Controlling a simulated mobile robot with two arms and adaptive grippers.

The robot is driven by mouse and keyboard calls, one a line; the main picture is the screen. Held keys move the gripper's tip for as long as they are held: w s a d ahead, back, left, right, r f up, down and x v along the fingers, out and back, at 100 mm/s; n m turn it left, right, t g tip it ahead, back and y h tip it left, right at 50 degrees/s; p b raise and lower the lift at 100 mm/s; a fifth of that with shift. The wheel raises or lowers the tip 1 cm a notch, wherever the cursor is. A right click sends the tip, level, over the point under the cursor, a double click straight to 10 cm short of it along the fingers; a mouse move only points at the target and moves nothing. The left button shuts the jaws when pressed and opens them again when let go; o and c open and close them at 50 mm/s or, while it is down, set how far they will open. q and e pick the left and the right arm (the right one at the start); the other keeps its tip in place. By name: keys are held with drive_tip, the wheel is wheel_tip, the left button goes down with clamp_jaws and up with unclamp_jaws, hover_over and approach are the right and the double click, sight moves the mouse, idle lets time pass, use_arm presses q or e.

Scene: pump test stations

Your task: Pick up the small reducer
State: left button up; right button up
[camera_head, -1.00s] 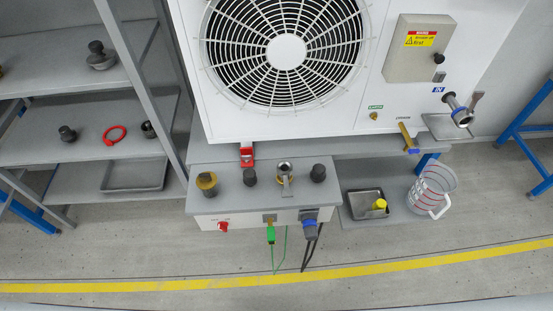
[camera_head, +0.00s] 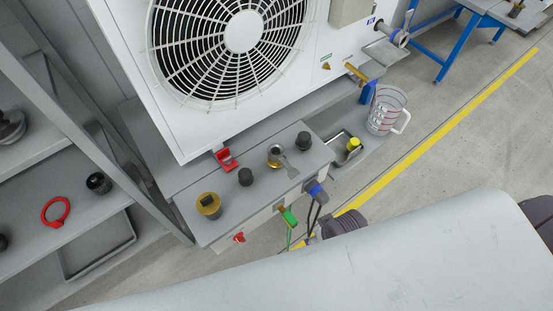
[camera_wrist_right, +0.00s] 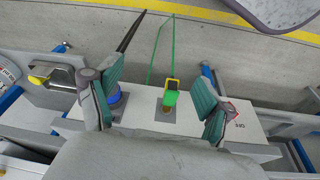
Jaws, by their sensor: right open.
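Several dark fittings are in the head view, and I cannot tell for certain which is the small reducer. A small dark fitting (camera_head: 3,242) is cut by the left edge on the lower shelf. A black cup-like fitting (camera_head: 98,183) stands to its right, past a red ring, and a larger stepped dark fitting (camera_head: 10,127) is on the upper shelf. Two black fittings (camera_head: 245,177) (camera_head: 303,140) stand on the grey bench top. My right gripper (camera_wrist_right: 161,70) is open and empty, above the bench front with its plugs. My left gripper is not in view.
A red ring (camera_head: 55,212) lies on the shelf (camera_head: 30,255). The bench also holds a brass fitting (camera_head: 209,205) and a metal valve piece (camera_head: 278,157). A clear jug (camera_head: 386,110) stands right.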

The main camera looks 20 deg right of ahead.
wheel_tip(320, 180, up, 10)
drive_tip(key=w+t, duration=0.2)
drive_tip(key=t+y, duration=0.2)
drive_tip(key=t, duration=0.6)
approach(280, 158)
drive_tip(key=x, duration=0.4)
drive_tip(key=a+x, duration=0.1)
drive_tip(key=x, duration=0.1)
drive_tip(key=shift+s+f+b, duration=0.2)
drive_tip(key=shift+b, duration=0.1)
drive_tip(key=x, duration=0.3)
drive_tip(key=d+x, duration=0.1)
drive_tip(key=x, duration=0.1)
drive_tip(key=shift+w, duration=0.45)
drive_tip(key=c, duration=1)
drive_tip(key=shift+c, duration=0.3)
drive_tip(key=shift+r, duration=0.15)
